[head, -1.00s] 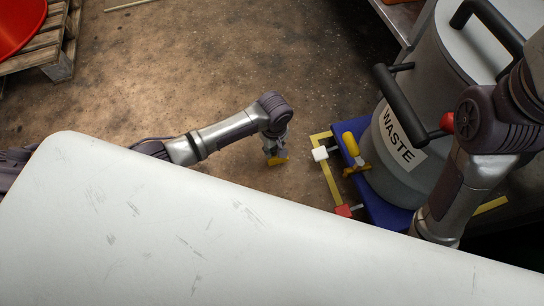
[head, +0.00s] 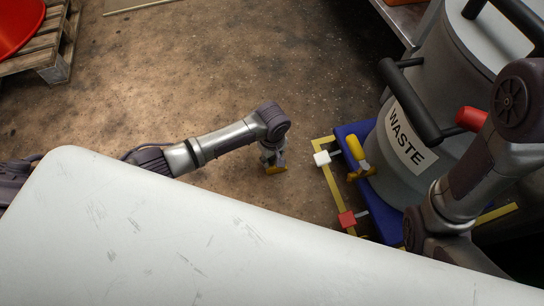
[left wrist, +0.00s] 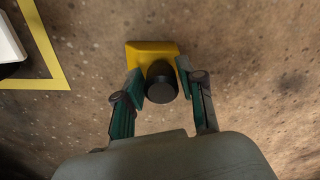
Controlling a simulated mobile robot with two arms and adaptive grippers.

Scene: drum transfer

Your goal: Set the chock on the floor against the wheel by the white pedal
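The chock is a yellow block (left wrist: 140,52) with a black round knob (left wrist: 161,88), at the top middle of the left wrist view. In the head view the chock (head: 276,170) shows under my left gripper (head: 272,158). The green-padded fingers of this gripper (left wrist: 155,92) are closed around the knob. It cannot be told whether the chock touches the floor. The white pedal (head: 321,158) sticks out from the blue dolly (head: 388,222), right of the chock. The wheel cannot be made out clearly. My right gripper is hidden; only its arm shows.
A grey drum labelled WASTE (head: 401,150) stands on the dolly. A red pedal (head: 347,219) and a yellow lever (head: 354,147) are at the dolly's near side. Yellow tape (head: 332,187) marks the floor. The floor left of the tape is bare. A pallet (head: 50,60) stands far left.

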